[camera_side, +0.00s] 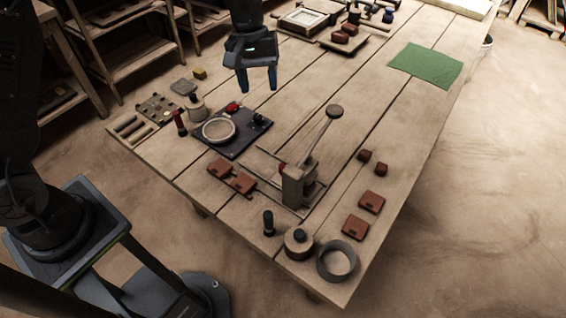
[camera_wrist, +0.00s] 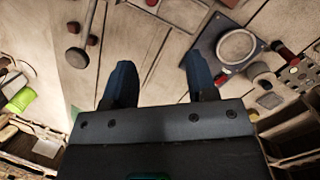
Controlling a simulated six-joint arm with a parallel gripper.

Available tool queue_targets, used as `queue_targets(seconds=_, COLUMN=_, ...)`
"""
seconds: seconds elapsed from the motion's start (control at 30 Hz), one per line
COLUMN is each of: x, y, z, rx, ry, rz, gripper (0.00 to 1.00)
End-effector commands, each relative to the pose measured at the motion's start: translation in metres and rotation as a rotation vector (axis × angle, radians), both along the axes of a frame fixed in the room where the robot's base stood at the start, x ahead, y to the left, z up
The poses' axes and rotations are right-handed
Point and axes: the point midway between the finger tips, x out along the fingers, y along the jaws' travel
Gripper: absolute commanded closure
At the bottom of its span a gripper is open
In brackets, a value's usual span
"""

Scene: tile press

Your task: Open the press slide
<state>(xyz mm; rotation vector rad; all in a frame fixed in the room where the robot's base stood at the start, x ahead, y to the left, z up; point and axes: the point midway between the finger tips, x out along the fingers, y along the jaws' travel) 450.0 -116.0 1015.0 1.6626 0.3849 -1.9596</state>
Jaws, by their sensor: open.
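The tile press stands near the middle front of the table in the side view. It has a wooden block body (camera_side: 295,187) and a long tilted lever with a round knob (camera_side: 334,111). A flat wooden frame lies around its base; I cannot tell which part is the slide. In the wrist view the lever knob (camera_wrist: 77,57) shows at the upper left. My gripper (camera_side: 258,90) hangs above the table, behind and left of the press, apart from everything. Its two blue fingers (camera_wrist: 160,82) are open with nothing between them.
A dark plate (camera_side: 240,146) with a round ring lies left of the press. Red-brown tiles (camera_side: 371,201) lie on both sides of the press. A grey ring (camera_side: 337,261) and a round pot (camera_side: 299,244) stand at the front corner. A green mat (camera_side: 426,66) lies at the back right.

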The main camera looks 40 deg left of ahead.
Motion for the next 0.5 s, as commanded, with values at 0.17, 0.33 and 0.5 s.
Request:
queue_targets(seconds=0.17, x=0.028, y=-0.015, z=-0.065, rx=-0.020, ry=0.138, rz=0.098, gripper=0.48)
queue_targets(seconds=0.33, x=0.038, y=-0.023, z=-0.101, rx=-0.027, ry=0.209, rz=0.153, gripper=0.48)
queue_targets(seconds=0.5, x=0.039, y=-0.026, z=-0.114, rx=-0.027, ry=0.228, rz=0.167, gripper=0.48)
